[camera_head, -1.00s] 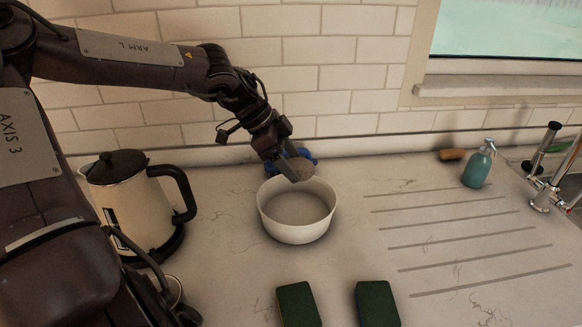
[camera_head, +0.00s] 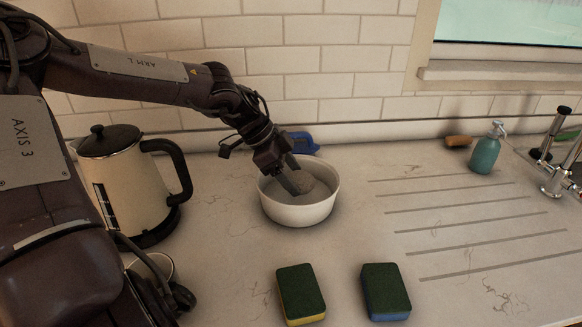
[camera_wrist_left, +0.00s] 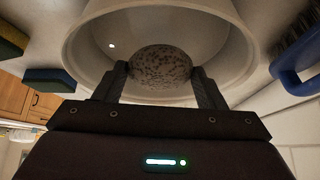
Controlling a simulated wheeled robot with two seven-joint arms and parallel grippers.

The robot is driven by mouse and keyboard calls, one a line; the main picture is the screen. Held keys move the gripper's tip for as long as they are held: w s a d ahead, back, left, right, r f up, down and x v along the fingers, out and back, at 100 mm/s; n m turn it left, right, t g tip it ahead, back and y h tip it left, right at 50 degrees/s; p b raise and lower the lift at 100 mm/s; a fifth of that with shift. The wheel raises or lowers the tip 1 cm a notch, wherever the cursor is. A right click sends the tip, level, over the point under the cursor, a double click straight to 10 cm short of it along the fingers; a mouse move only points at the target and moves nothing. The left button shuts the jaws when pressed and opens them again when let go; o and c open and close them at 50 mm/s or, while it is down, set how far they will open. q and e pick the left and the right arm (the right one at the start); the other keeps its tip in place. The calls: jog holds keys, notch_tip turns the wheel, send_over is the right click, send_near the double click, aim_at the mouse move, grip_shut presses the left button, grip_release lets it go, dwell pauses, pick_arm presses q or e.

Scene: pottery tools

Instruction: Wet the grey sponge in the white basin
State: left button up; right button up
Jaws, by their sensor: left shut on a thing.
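The white basin (camera_head: 302,213) stands on the counter in the middle of the head view. My left gripper (camera_head: 298,184) reaches down into it, shut on the grey sponge (camera_head: 315,187). The sponge is rounded and speckled, and sits inside the basin, below the rim. The left wrist view shows the sponge (camera_wrist_left: 160,68) between both fingers, with the basin wall (camera_wrist_left: 85,50) around it. I cannot tell whether the sponge touches the bottom or any water. My right gripper is not in view.
A cream kettle (camera_head: 125,185) stands at left near my arm. Two green-topped sponges, one yellow (camera_head: 300,293) and one blue (camera_head: 386,291), lie in front. A teal soap bottle (camera_head: 485,153) stands at right by the tap. Grooved counter right of the basin is clear.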

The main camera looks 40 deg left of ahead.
pick_arm(q)
jog(key=shift+f, duration=0.85)
jog(key=shift+f+b, duration=0.2)
jog(key=shift+b, duration=0.1)
jog(key=shift+f, duration=0.25)
jog(key=shift+o, duration=0.3)
jog(key=shift+f+b, duration=0.5)
jog(key=shift+f, duration=0.25)
jog(key=shift+f, duration=0.1)
